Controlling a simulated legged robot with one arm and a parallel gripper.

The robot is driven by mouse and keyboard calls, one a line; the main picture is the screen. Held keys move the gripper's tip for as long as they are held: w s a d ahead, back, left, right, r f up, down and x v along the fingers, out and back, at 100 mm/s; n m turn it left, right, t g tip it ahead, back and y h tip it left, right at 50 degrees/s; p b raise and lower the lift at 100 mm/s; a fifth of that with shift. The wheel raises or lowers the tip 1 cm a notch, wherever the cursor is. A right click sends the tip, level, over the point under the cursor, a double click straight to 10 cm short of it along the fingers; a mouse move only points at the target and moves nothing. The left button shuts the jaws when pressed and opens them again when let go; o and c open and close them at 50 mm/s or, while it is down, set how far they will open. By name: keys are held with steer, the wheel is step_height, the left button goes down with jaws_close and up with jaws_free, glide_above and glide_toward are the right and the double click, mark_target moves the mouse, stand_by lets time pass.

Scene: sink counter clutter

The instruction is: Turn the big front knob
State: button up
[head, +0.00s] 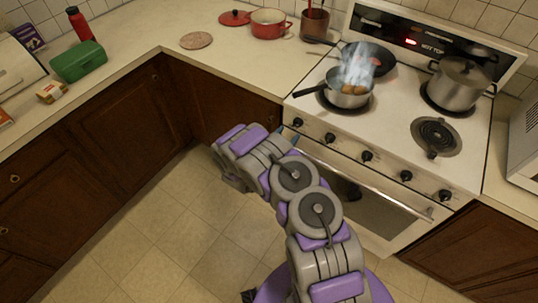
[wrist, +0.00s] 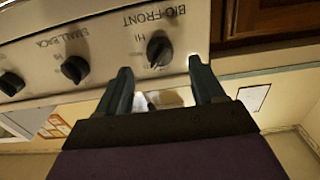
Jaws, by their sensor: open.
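The big front knob (wrist: 159,48) is a black knob under the upside-down "BIG FRONT" label in the wrist view. In the head view it is the leftmost knob (head: 298,122) on the stove's front panel. My gripper (wrist: 160,66) is open and empty, one dark finger to each side of the knob in the picture. The knob appears just beyond the fingertips; I cannot tell whether they touch it. In the head view my arm mostly hides the gripper, which is at the stove's left front corner.
The small back knob (wrist: 74,69) is beside it, with several more along the panel. The oven door handle (head: 370,185) runs below. A smoking pan (head: 349,98) stands on the front left burner, a steel pot (head: 459,86) at back right. Wooden cabinets (head: 213,98) adjoin the stove.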

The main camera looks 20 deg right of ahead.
steer(key=p+v, duration=0.4)
steer(key=v, duration=0.8)
steer(key=shift+a, duration=0.15)
stand_by(0.3)
